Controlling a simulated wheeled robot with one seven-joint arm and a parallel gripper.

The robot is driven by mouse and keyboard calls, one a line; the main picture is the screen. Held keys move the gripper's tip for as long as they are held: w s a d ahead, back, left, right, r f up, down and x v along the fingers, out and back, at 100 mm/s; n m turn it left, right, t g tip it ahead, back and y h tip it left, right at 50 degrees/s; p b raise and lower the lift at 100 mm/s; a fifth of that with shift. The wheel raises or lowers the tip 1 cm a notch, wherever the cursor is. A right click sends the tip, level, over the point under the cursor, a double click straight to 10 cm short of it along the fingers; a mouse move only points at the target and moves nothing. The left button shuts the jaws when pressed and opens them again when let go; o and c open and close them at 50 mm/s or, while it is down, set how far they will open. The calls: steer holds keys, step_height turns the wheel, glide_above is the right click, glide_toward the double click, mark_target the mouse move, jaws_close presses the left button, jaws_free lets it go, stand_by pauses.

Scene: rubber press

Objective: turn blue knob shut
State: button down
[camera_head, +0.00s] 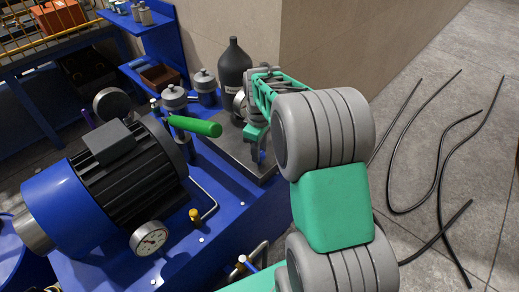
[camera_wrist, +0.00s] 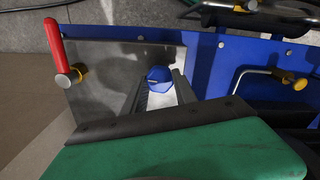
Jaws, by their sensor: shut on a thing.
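The blue knob (camera_wrist: 158,75) shows in the middle of the wrist view, above a metal plate. My gripper (camera_wrist: 160,88) is shut on it, with a finger at either side. The green and black body of the gripper covers the bottom of the wrist view and hides what lies beneath. In the head view my gripper (camera_head: 258,150) reaches down over the grey plate at the corner of the blue machine. My own wrist hides much of that spot, and the knob's turn angle cannot be told.
A green-handled lever (camera_head: 195,126), a black bottle (camera_head: 234,66) and a motor (camera_head: 125,165) stand near my gripper on the blue machine. A pressure gauge (camera_head: 149,238) is at the front. A red handle (camera_wrist: 57,50) is at the wrist view's left. Black hoses (camera_head: 440,150) lie on the floor.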

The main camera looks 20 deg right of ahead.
steer(key=m+p, duration=0.1)
steer(key=m, duration=0.3)
steer(key=shift+r, duration=0.1)
steer(key=m+p, duration=0.1)
steer(key=m, duration=0.3)
steer(key=shift+m, duration=0.3)
steer(key=m, duration=0.4)
steer(key=shift+m+p, duration=0.3)
steer(key=shift+p, duration=0.05)
steer(key=shift+m, duration=1.8)
steer(key=c, duration=1)
jaws_free()
